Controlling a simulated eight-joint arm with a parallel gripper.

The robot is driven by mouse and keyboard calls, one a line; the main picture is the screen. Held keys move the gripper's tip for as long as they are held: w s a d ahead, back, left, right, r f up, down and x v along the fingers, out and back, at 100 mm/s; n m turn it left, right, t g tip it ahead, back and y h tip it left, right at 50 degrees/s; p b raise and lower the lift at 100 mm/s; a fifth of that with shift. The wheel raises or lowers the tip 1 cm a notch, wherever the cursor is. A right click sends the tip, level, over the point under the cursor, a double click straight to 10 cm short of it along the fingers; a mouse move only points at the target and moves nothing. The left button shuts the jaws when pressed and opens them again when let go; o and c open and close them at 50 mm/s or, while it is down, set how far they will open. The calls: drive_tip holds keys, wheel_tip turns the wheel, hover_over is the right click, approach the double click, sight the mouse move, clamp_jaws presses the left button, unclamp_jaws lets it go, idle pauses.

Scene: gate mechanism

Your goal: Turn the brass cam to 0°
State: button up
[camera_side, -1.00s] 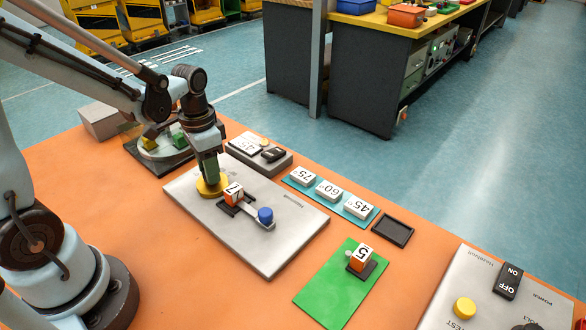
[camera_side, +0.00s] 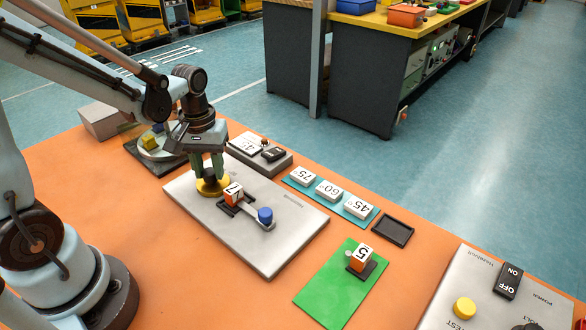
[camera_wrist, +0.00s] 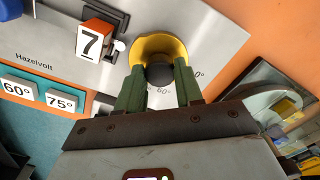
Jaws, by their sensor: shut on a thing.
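The brass cam (camera_side: 213,186) is a round yellow disc near the left end of the grey plate (camera_side: 270,245). My gripper (camera_side: 208,172) points down over it with green fingers. In the wrist view my gripper (camera_wrist: 160,82) has a finger on each side of the dark hub on the brass cam (camera_wrist: 160,48), shut on it. Angle marks on the plate show partly beside the fingers, among them 60° and 0°. The cam's exact angle cannot be read. An orange block marked 7 (camera_side: 233,193) sits beside the cam, by a grey lever with a blue knob (camera_side: 265,215).
Tiles marked 75° (camera_side: 303,175), 60° (camera_side: 329,188) and 45° (camera_side: 359,205) lie on a teal strip. A dark empty tray (camera_side: 392,230) is to their right. A green mat (camera_side: 325,300) bears a block marked 5 (camera_side: 361,257). A switch panel (camera_side: 485,290) stands at right.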

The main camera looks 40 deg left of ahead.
sight(209, 172)
drive_tip(key=shift+n, duration=0.9)
drive_tip(key=o, duration=1)
drive_tip(key=shift+o, duration=0.2)
drive_tip(key=shift+r, duration=0.15)
wheel_tip(209, 172, up, 12)
